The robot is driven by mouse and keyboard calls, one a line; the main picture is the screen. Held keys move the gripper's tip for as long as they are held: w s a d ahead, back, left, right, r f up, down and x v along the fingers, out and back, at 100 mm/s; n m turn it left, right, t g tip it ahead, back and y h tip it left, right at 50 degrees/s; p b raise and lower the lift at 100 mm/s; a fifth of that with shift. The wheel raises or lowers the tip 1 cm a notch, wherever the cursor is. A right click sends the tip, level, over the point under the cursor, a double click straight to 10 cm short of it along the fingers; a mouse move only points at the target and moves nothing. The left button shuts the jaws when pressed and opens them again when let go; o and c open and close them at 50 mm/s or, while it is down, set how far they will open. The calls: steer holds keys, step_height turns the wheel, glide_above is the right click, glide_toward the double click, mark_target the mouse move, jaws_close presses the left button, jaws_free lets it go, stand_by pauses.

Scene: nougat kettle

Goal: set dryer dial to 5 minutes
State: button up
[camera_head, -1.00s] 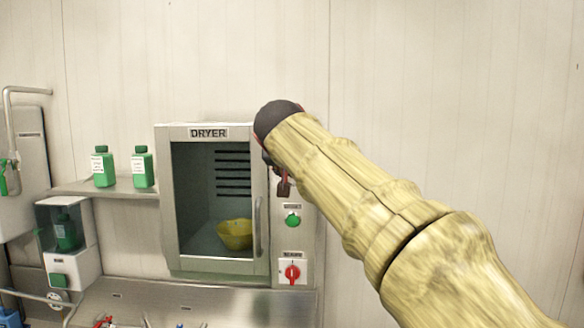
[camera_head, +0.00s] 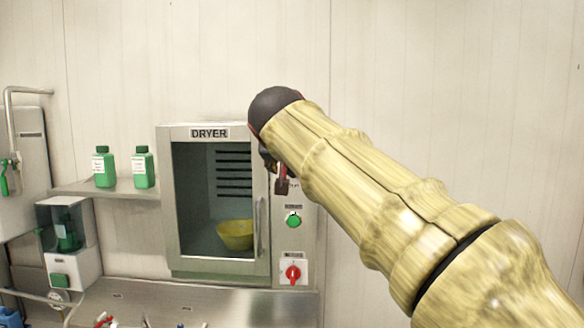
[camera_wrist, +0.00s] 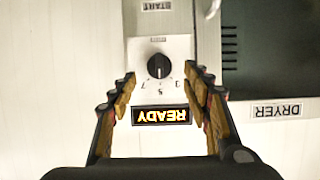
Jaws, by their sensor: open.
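The dryer (camera_head: 190,140) stands against the wall, its glass door shut. In the wrist view, turned upside down, a round black dial (camera_wrist: 158,66) sits on a white plate with the numbers 3, 5 and 7 beside it. A pale mark shows on the knob; which number it points to is hard to tell. A lit display (camera_wrist: 161,115) reads READY. My gripper (camera_wrist: 160,76) is open, with its fingertips on either side of the dial in the picture and no contact visible. In the head view my gripper (camera_head: 281,182) is at the upper control panel, and my arm hides the dial.
Below on the panel are a green button (camera_head: 293,219) and a red knob (camera_head: 293,273). The door handle (camera_head: 258,228) stands out left of the panel. A yellow bowl (camera_head: 236,234) is inside the dryer. Two green bottles (camera_head: 143,168) stand on a shelf at left.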

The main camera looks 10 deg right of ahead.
steer(key=v, duration=0.8)
steer(key=s+a+f+n+g+y+b, duration=0.1)
steer(key=a+f+n+g, duration=0.15)
steer(key=f, duration=0.75)
steer(key=s+a+f+n+g+y+b, duration=0.1)
steer(key=s+f+n, duration=0.15)
steer(key=f, duration=0.75)
steer(key=s+d+f+g+b, duration=0.1)
steer(key=s+d+f+b, duration=0.1)
steer(key=s+f+b, duration=0.3)
steer(key=s+d+f+m+g+y+b, duration=0.1)
steer(key=s+d+f+b, duration=0.2)
steer(key=s+f, duration=1)
steer(key=s+d+f+g+y+b, duration=0.1)
steer(key=s+f+b, duration=0.5)
steer(key=f, duration=1.9)
steer(key=s+d, duration=0.1)
steer(key=s, duration=0.1)
steer(key=shift+s+d+g+b, duration=0.2)
steer(key=shift+s+g+b, duration=0.15)
steer(key=shift+s, duration=0.05)
